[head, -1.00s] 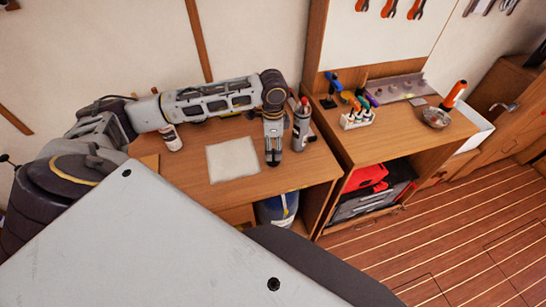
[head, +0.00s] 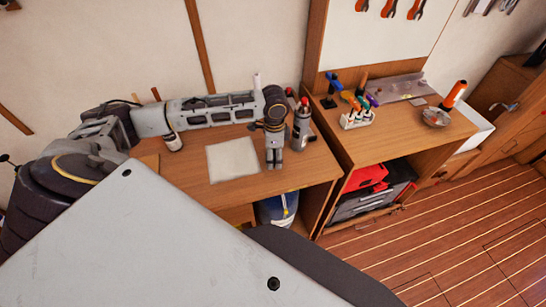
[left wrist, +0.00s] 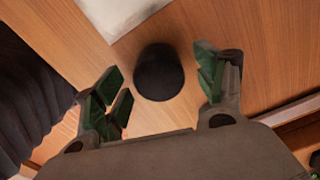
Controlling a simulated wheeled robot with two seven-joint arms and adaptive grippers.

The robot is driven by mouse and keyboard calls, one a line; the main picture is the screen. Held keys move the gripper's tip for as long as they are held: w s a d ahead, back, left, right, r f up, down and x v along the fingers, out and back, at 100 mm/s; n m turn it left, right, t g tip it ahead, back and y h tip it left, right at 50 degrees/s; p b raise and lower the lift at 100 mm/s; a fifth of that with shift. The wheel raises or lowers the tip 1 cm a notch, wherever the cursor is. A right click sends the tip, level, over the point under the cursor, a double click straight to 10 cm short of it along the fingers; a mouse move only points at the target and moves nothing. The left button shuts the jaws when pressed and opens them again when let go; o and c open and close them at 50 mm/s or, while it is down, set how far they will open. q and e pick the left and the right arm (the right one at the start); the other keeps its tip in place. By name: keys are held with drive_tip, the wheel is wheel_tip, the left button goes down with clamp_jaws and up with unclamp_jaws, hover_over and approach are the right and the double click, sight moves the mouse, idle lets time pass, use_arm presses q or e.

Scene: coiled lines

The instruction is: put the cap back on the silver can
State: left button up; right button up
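The silver can (head: 301,127) stands upright on the left workbench, its top red and bare of a cap. My left gripper (head: 274,164) points down just left of the can, low over the bench. In the left wrist view, a dark round cap (left wrist: 158,72) sits on the wood between the spread fingers, with gaps at both sides. I take it to be the can's cap; in the head view my gripper hides it. The left gripper is open and holds nothing. My right gripper is in neither view.
A white sheet (head: 232,160) lies left of the gripper. A white bottle (head: 172,141) stands further left, partly behind my arm. Another red-topped item (head: 291,97) stands behind the can. The right bench holds a tool rack (head: 356,117) and a metal bowl (head: 435,117).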

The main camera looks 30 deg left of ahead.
sight(274, 153)
use_arm(q)
drive_tip(key=c, duration=0.5)
drive_tip(key=shift+c, duration=0.7)
drive_tip(key=shift+r, duration=0.7)
wheel_tip(274, 153, up, 8)
drive_tip(key=shift+f, duration=0.15)
drive_tip(key=shift+r, duration=0.5)
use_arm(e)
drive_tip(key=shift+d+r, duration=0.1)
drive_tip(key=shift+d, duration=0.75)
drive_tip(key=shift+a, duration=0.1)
